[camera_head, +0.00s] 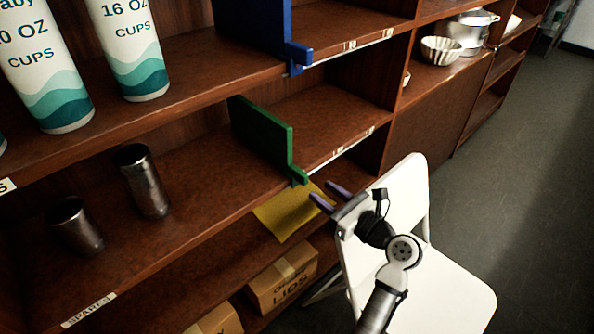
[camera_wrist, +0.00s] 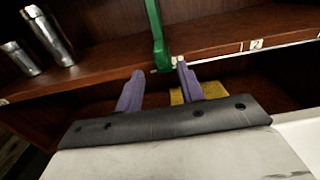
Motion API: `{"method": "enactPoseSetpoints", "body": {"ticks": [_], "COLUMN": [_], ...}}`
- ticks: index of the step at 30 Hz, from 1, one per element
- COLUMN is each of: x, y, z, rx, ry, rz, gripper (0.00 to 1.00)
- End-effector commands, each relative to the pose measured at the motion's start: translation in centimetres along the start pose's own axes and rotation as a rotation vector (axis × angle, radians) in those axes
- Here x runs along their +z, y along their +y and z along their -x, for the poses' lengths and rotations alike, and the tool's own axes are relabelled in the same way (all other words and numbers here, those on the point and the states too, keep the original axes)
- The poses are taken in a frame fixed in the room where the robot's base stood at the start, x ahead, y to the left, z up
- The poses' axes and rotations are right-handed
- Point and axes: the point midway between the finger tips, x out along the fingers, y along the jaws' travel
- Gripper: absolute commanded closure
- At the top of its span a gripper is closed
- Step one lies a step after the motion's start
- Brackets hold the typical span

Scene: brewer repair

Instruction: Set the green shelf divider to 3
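The green shelf divider (camera_head: 265,138) stands upright on the middle shelf, its front tab hooked over the shelf's front edge. In the wrist view the divider (camera_wrist: 157,30) is above and between my fingertips. A pale number strip (camera_head: 340,151) runs along the edge to the divider's right. In the wrist view a label reading 2 (camera_wrist: 256,44) is right of the divider; another mark at the far right is cut off. My gripper (camera_head: 330,195) is open and empty, just in front of and below the tab. Its purple fingers (camera_wrist: 160,69) appear apart from the divider.
A blue divider (camera_head: 255,25) stands on the shelf above. Two metal cups (camera_head: 145,182) are left of the green divider. A white chair (camera_head: 450,280) stands beside and beneath my arm. A yellow sheet (camera_head: 285,212) and cardboard boxes (camera_head: 283,278) are below. The shelf right of the divider is clear.

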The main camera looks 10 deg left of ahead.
Motion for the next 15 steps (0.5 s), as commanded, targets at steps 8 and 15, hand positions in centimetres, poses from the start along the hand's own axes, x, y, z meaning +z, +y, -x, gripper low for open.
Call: {"method": "enactPoseSetpoints", "body": {"ticks": [8,15], "x": [0.2,0.1], "y": [0.1,0.0], "z": [-6.1,-9.1], "rx": [0.003,0.000], "ry": [-0.001,0.000], "rz": [0.001,0.003], "gripper": [0.62,0.62]}}
